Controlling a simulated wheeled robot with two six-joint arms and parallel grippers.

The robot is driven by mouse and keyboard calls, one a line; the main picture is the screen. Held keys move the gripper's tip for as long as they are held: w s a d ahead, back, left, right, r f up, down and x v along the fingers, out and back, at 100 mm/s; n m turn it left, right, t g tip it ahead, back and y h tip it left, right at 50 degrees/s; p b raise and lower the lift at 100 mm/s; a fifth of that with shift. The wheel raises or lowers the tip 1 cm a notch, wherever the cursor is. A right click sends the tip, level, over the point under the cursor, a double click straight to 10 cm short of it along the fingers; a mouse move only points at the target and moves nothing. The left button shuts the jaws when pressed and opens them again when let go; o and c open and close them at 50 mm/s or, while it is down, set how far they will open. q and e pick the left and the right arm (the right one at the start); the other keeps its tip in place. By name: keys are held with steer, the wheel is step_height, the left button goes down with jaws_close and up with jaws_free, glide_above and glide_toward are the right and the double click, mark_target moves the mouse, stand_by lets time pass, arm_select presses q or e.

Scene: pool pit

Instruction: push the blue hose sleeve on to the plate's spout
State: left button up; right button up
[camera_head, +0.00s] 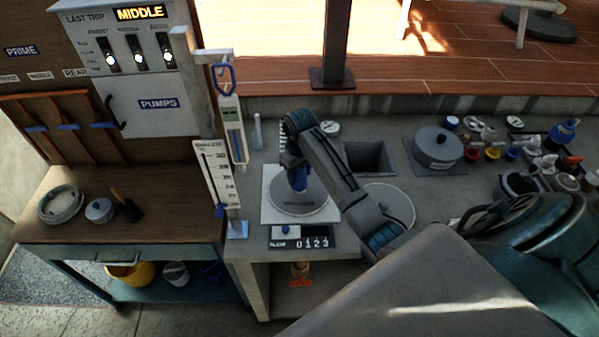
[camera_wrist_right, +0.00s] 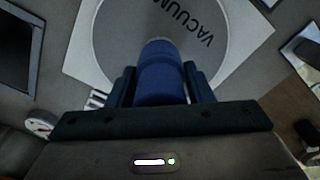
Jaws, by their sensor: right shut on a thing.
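The plate (camera_head: 312,208) is a round grey disc marked VACUUM on a pale square; it also fills the top of the right wrist view (camera_wrist_right: 112,40). My right gripper (camera_head: 297,184) reaches down over the plate's far part. It is shut on the blue hose sleeve (camera_wrist_right: 160,84), which also shows below the gripper in the head view (camera_head: 298,179). In the wrist view a paler grey rounded end shows past the sleeve, over the disc. I cannot tell whether this is the spout or whether the sleeve touches it. My left gripper is not in view.
A counter display (camera_head: 314,243) lies in front of the plate. A dark square opening (camera_head: 368,158) and a round lid (camera_head: 390,203) are to the right, with a lidded pot (camera_head: 438,146) beyond. A thermometer board (camera_head: 217,180) stands at the left.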

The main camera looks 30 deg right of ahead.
steer(key=shift+f, duration=0.35)
stand_by(0.7)
steer(key=o, duration=1.2)
steer(key=shift+r, duration=0.15)
steer(key=shift+r, duration=2.4)
steer(key=shift+f, duration=0.1)
